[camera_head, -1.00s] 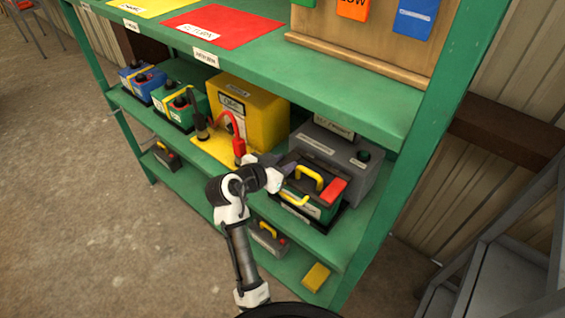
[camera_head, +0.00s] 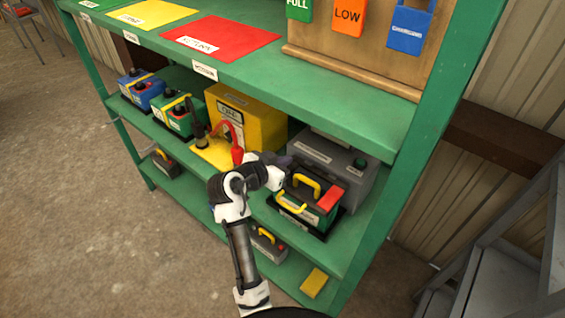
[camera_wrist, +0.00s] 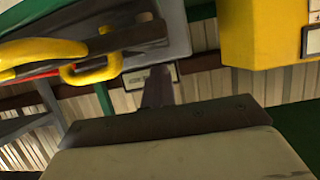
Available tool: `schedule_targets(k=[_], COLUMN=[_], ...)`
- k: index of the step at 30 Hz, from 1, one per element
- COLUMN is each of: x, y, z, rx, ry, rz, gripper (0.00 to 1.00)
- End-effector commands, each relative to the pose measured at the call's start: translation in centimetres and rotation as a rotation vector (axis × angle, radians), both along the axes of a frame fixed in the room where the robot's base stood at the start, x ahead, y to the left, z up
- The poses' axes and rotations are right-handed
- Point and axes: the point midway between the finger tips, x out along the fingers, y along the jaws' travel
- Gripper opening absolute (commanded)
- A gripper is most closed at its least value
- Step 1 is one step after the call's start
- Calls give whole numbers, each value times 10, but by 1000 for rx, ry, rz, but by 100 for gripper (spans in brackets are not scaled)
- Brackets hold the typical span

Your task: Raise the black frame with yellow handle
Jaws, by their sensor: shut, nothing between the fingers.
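A battery with green, black and red parts stands on the middle shelf at the right in the head view. A black frame (camera_head: 302,192) sits over it, with a yellow handle (camera_head: 308,181) on top. A second yellow loop (camera_head: 291,208) shows at its near left side. My gripper (camera_head: 288,165) is shut and empty, just left of and behind the frame, apart from the handle. In the wrist view, the yellow handle (camera_wrist: 92,66) is at the upper left and my shut fingers (camera_wrist: 157,85) point up the middle. The frame's far side is hidden.
A grey battery (camera_head: 335,165) stands close behind. Left are a red cable clamp (camera_head: 237,156) and a yellow box (camera_head: 262,118). The green upper shelf (camera_head: 330,95) hangs above. A small battery with a yellow handle (camera_head: 268,238) and a yellow block (camera_head: 314,283) are below.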

Motion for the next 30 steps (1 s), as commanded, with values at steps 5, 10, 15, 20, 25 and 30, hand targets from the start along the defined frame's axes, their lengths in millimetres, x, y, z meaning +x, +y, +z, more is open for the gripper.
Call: schedule_targets(k=[5,10,15,20,25,30], x=[3,3,9,11,11,18], y=[-2,-2,-7,-8,-9,-13], z=[6,7,15,16,17,25], rx=[0,0,-1,-1,-1,1], ry=[1,1,1,1,1,-1], rz=[1,0,-1,-1,-1,0], gripper=[0,0,0,0,0,0])
